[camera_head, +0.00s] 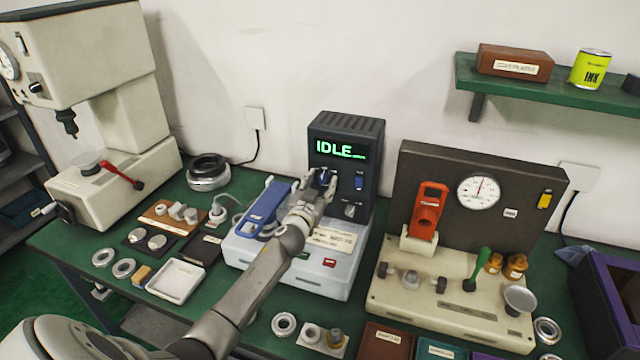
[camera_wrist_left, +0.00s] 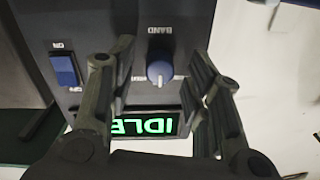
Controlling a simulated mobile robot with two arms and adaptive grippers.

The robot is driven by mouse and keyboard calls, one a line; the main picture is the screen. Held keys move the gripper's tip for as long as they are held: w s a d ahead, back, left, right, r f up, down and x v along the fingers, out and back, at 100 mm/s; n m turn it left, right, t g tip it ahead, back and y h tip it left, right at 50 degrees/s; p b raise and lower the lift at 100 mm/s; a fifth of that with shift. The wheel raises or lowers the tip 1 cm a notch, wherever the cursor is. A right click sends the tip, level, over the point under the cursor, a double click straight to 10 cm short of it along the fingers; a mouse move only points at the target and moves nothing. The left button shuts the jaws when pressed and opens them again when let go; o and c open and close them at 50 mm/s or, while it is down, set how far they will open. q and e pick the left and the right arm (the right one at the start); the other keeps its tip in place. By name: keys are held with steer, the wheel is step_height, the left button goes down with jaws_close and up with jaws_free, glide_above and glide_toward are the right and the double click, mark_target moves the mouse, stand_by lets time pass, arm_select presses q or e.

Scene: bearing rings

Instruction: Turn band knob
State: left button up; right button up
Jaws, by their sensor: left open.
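In the head view the knob (camera_head: 325,176) is partly hidden by my gripper. My left gripper (camera_head: 316,184) is at the box's front panel. In the wrist view the left gripper (camera_wrist_left: 160,90) is open, with one finger on each side of the knob and a gap to each. The green display (camera_head: 340,150) reads IDLE. My right gripper is not in view.
A blue ON switch (camera_head: 360,181) sits beside the knob. Below is a pale base with a blue clamp lever (camera_head: 265,207). A white tray (camera_head: 176,279) and several rings lie left.

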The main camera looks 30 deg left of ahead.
arm_select(q)
jaws_close()
stand_by(0.4)
steer(key=shift+m, duration=0.3)
steer(key=m+b, duration=0.1)
steer(key=m, duration=0.2)
steer(key=shift+m+b, duration=0.3)
steer(key=shift+m, duration=0.1)
steer(key=m+b, duration=0.1)
steer(key=m, duration=0.4)
steer(key=shift+m, duration=0.3)
jaws_free()
